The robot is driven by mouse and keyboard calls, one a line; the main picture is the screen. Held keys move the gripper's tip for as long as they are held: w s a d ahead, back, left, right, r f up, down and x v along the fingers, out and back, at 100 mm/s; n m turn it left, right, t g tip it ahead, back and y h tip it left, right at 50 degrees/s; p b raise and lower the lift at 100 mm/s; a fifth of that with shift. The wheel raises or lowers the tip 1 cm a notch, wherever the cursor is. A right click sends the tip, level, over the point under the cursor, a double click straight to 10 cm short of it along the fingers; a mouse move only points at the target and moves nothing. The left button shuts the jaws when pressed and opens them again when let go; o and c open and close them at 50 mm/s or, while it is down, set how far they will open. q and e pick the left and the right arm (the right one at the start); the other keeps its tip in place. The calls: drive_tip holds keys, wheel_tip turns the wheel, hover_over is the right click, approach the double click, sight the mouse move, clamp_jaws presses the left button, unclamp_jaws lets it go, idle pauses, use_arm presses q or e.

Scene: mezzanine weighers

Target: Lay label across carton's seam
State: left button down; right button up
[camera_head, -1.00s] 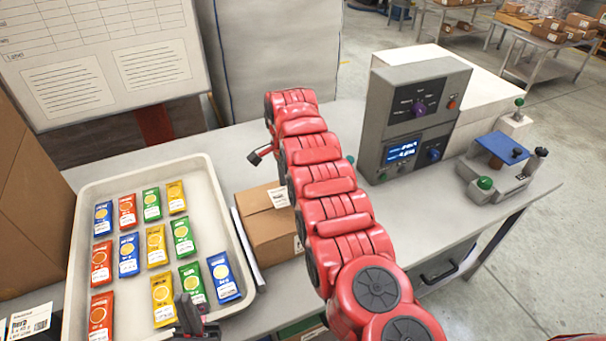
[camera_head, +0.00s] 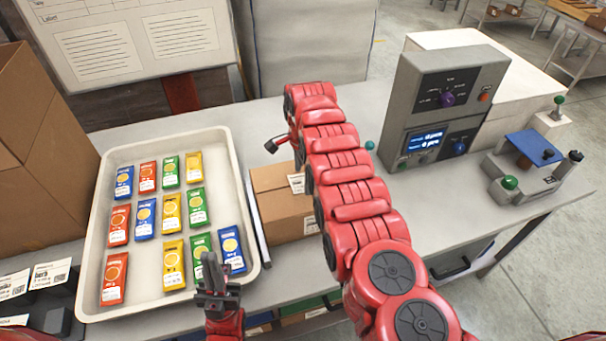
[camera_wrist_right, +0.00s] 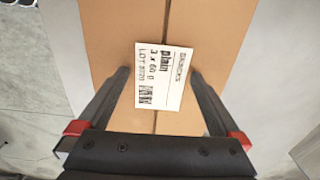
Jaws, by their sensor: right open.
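The brown carton (camera_head: 272,179) stands on the bench right of the tray, partly hidden by my right arm. In the right wrist view the carton top (camera_wrist_right: 108,40) fills the middle, its seam running up the picture. The white printed label (camera_wrist_right: 163,77) lies across that seam, slightly tilted, and looks flat on the top. It also shows at the arm's edge in the head view (camera_head: 297,183). My right gripper (camera_wrist_right: 160,73) is open above the carton, a finger on each side of the label; my arm hides it in the head view. My left gripper (camera_head: 216,283) is over the tray's near right corner; its opening is unclear.
A cream tray (camera_head: 150,300) of several coloured packets lies left of the carton. A grey weigher (camera_head: 440,100) with a lit display and a small blue-topped device (camera_head: 535,150) stand right. A large box (camera_head: 40,150) and black label holders (camera_head: 45,305) are far left.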

sight(303, 182)
drive_tip(key=shift+w+d+r, duration=0.15)
drive_tip(key=shift+r, duration=0.1)
wheel_tip(303, 182, up, 5)
drive_tip(key=b, duration=0.2)
drive_tip(key=shift+b, duration=0.4)
wheel_tip(303, 182, up, 6)
drive_tip(key=p, duration=0.3)
drive_tip(key=shift+r, duration=0.2)
